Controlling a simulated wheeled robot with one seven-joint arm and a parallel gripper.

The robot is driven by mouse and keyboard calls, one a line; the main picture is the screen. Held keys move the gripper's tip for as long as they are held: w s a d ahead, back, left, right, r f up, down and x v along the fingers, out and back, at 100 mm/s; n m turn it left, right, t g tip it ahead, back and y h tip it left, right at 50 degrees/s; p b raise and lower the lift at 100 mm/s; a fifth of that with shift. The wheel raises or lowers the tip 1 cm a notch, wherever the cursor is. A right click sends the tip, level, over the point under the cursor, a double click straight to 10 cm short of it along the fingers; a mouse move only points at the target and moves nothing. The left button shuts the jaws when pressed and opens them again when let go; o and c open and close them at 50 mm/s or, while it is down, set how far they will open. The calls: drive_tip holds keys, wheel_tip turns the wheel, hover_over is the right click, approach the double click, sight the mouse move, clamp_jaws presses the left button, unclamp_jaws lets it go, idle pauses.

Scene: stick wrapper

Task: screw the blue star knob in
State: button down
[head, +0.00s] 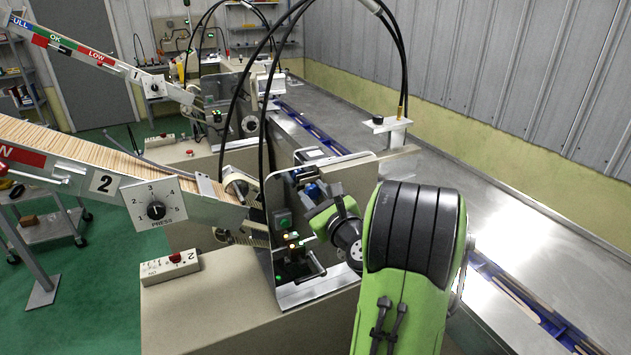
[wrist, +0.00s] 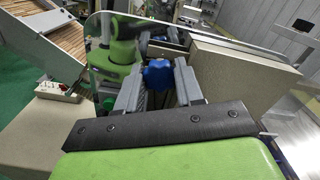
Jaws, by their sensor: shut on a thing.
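The blue star knob (wrist: 158,74) sits between the two fingers of my gripper (wrist: 160,88) in the wrist view. My gripper is shut on it. In the head view the knob (head: 312,191) shows as a small blue patch beside the metal plate, just above my gripper (head: 318,205). My green arm (head: 412,250) hides part of the machine behind it. How far the knob is screwed in cannot be told.
A metal side plate (head: 350,168) stands close to my gripper. Lit buttons (head: 291,240) and a small lever sit below it. The chute (head: 100,155) marked 2, full of sticks, and its press dial (head: 155,208) are at left. A conveyor (head: 510,290) runs at right.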

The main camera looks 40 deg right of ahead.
drive_tip(key=m+p, duration=0.2)
drive_tip(key=m, duration=0.2)
drive_tip(key=shift+r+p, duration=0.15)
drive_tip(key=shift+p, duration=0.15)
drive_tip(key=shift+m, duration=0.5)
drive_tip(key=c, duration=0.9)
unclamp_jaws()
